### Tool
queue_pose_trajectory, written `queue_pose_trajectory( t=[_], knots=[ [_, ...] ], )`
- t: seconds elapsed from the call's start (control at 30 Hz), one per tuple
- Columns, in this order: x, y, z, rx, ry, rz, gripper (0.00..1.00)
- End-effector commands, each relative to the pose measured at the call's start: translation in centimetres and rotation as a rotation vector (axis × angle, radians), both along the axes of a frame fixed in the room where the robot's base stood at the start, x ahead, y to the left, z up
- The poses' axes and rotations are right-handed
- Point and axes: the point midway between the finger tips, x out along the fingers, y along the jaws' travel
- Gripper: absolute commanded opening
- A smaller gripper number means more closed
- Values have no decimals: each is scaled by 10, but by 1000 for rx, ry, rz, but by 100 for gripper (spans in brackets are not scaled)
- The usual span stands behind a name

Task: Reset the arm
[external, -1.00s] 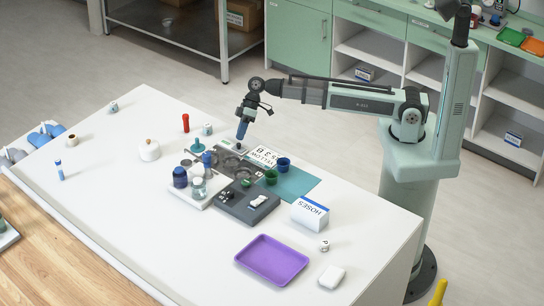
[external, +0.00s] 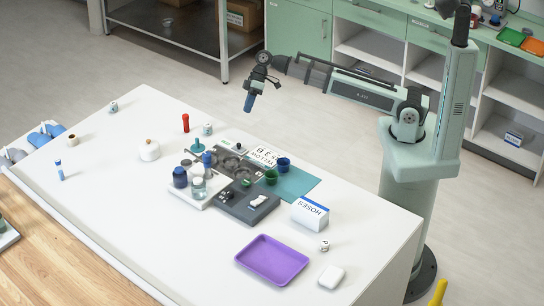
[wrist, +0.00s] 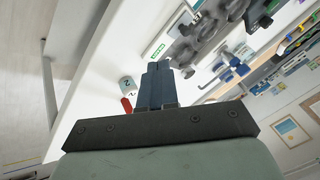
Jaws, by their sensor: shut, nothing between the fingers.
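My gripper (external: 248,104) is raised above the far edge of the white table (external: 110,190), pointing down, clear of everything on it. Its blue fingers (wrist: 157,82) are together in the wrist view, with nothing between them. Below and in front of it on the table are a dark grey tray (external: 252,214), a teal mat (external: 298,188) and a card with letters (external: 263,156).
Bottles (external: 180,177), green and blue cups (external: 283,163), a red item (external: 186,123), a white lidded pot (external: 149,151), a HOSES box (external: 310,213) and a purple tray (external: 272,260) stand on the table. The left part of the table is mostly free.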

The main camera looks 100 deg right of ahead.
Motion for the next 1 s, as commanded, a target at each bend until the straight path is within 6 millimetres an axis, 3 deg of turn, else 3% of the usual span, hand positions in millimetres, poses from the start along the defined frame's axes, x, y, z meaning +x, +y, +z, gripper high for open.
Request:
queue_pose_trajectory(
  t=[0.47, 0.63, 0.87, 1.0],
  knots=[
    [0, 0, 0, 3, 4, -7, 0],
    [4, -2, 0, 24, 21, -81, 0],
    [5, -34, -11, -73, 40, -315, 0],
    [-5, -49, -41, -135, 72, -405, 0]
  ],
)
